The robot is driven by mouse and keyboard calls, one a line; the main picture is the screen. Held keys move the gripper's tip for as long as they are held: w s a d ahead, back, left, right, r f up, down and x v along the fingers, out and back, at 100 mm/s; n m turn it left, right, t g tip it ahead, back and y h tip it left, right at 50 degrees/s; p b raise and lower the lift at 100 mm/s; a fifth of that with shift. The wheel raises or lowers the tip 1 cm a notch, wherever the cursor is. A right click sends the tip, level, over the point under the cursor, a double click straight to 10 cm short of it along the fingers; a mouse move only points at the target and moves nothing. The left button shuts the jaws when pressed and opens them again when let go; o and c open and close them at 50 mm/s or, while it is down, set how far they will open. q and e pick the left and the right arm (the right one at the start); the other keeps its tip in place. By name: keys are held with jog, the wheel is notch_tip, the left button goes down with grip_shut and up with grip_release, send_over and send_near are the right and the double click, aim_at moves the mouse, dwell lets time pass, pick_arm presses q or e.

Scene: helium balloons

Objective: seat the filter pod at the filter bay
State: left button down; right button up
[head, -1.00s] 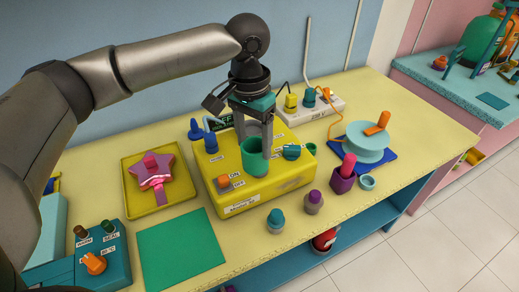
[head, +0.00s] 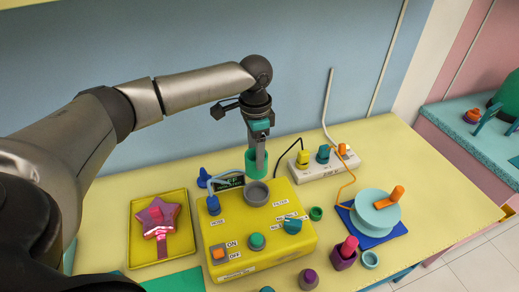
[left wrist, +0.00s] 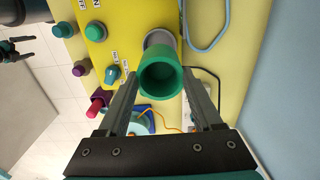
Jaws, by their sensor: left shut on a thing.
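The filter pod, a green cup (head: 257,163), is held in my left gripper (head: 258,166), whose fingers are shut on it. The filter bay, a grey round socket (head: 257,193), is on top of the yellow box at its back edge, by the FILTER label. The pod hangs above and a little behind the socket, apart from it. In the left wrist view the pod (left wrist: 160,75) is between the fingers, its open mouth toward the camera. The socket (left wrist: 158,40) shows partly behind it. My right gripper (left wrist: 22,48) shows small at that view's left edge, its fingers apart.
The yellow box (head: 283,257) carries a blue plug, a green button, an orange switch and a teal knob. A power strip (head: 325,165) stands behind right, a blue spool (head: 375,212) to the right, and a yellow tray with a star (head: 157,220) to the left.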

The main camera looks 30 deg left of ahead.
pick_arm(q)
jog(key=shift+s, duration=0.1)
jog(key=shift+r+p, duration=0.15)
jog(key=shift+p, duration=0.5)
jog(key=shift+f, duration=0.3)
notch_tip(320, 180, down, 4)
jog(key=shift+f+b, duration=0.2)
jog(key=shift+b, duration=0.4)
jog(key=shift+f, duration=1.5)
pick_arm(e)
jog(key=shift+s+f, duration=0.2)
jog(key=shift+s, duration=0.25)
jog(key=shift+a+r, duration=0.1)
jog(key=shift+r, duration=0.15)
jog(key=shift+r, duration=0.2)
